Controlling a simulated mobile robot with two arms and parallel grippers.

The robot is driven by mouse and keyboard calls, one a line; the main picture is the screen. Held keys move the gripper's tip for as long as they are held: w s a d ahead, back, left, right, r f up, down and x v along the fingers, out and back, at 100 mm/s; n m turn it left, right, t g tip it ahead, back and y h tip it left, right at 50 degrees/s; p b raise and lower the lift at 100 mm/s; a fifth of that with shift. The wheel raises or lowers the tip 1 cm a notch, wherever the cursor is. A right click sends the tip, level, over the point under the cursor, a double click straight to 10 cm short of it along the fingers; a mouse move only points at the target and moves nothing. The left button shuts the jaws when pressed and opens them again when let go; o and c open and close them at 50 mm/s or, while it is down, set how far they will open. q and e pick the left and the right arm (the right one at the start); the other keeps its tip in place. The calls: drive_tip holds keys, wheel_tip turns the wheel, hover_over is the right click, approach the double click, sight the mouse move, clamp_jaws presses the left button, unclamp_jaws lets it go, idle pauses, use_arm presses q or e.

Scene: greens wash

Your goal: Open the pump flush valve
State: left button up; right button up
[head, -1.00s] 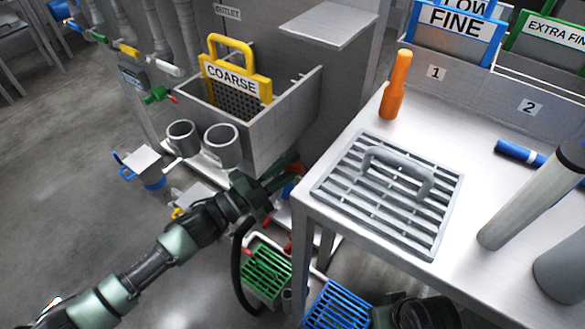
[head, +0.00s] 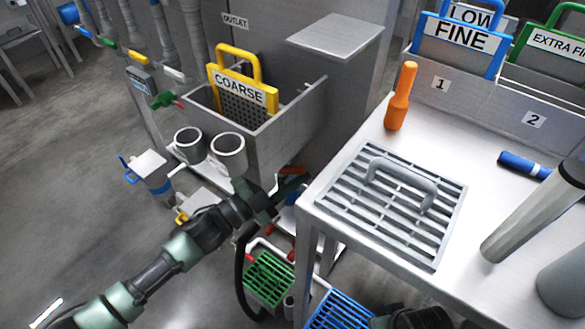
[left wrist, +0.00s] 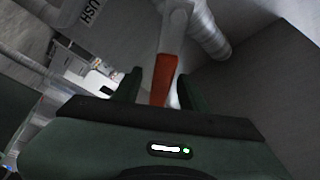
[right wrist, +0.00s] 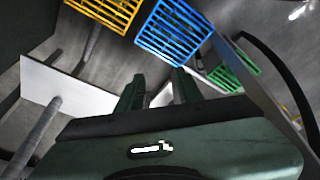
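The flush valve's orange-red lever (left wrist: 164,78) shows in the left wrist view, on a grey pipe (left wrist: 178,28), next to a label reading "USH" (left wrist: 90,12), cut off. My left gripper (left wrist: 160,90) is open, its fingers on either side of the lever. Whether they touch it I cannot tell. In the head view my left gripper (head: 285,194) reaches under the trough beside the steel table, and a bit of orange-red (head: 293,170) shows just past it. My right gripper (right wrist: 160,92) is open and empty in the right wrist view.
The steel table (head: 330,222) with a grey grate (head: 395,205) stands right of my left arm. The grey trough (head: 290,125) with a yellow COARSE screen (head: 243,85) is above. Green (head: 268,277) and blue (head: 340,310) crates and a black hose (head: 240,280) lie below.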

use_arm(q)
drive_tip(key=v, duration=0.7)
drive_tip(key=shift+s+a, duration=0.25)
drive_tip(key=shift+a, duration=0.05)
use_arm(e)
drive_tip(key=shift+f, duration=0.55)
use_arm(q)
drive_tip(key=shift+f, duration=0.1)
